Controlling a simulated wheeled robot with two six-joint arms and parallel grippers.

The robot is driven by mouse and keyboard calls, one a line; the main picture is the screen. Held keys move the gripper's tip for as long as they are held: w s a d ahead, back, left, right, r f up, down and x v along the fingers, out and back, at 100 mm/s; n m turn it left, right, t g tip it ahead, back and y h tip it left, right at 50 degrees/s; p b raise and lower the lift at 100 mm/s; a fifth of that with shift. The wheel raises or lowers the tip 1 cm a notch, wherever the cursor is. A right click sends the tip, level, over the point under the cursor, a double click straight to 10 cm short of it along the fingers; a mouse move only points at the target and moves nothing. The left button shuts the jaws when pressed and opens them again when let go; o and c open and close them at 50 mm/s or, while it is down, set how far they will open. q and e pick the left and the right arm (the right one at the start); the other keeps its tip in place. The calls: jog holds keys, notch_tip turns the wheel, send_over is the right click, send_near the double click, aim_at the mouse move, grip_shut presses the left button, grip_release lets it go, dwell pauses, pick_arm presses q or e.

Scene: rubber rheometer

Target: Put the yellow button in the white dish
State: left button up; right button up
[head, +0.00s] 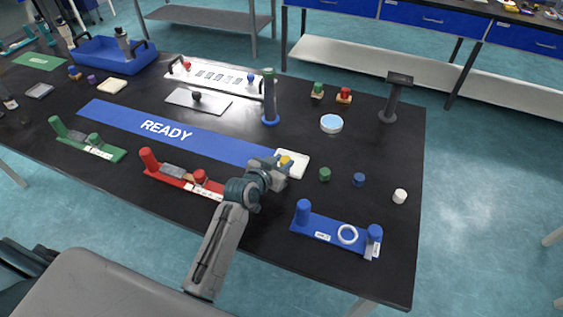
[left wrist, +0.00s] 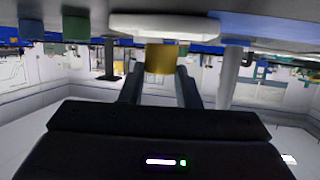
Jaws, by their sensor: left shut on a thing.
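The white dish (head: 301,165) lies on the black table at the right end of the blue READY strip. The small yellow button (head: 285,160) is at the dish's left part in the head view. My left gripper (head: 279,168) is shut on the button. The left wrist view appears upside down, with the table at the top. There the yellow button (left wrist: 160,58) sits between my two fingers, right against or very close to the dish (left wrist: 163,26). I cannot tell whether it touches the dish floor. My right gripper is not in view.
Green (head: 324,174), blue (head: 359,180) and white (head: 400,196) buttons stand right of the dish. A blue fixture (head: 330,229) with a white ring is in front. A red fixture (head: 180,180) lies left of my gripper. A dark post (head: 270,97) stands behind the dish.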

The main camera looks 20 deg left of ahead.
pick_arm(q)
jog(key=shift+f, duration=0.55)
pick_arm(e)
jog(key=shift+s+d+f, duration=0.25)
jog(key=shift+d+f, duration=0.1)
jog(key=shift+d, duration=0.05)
pick_arm(q)
jog(key=o, duration=1)
jog(key=shift+c, duration=0.2)
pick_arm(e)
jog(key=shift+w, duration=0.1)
pick_arm(q)
jog(key=shift+r, duration=0.15)
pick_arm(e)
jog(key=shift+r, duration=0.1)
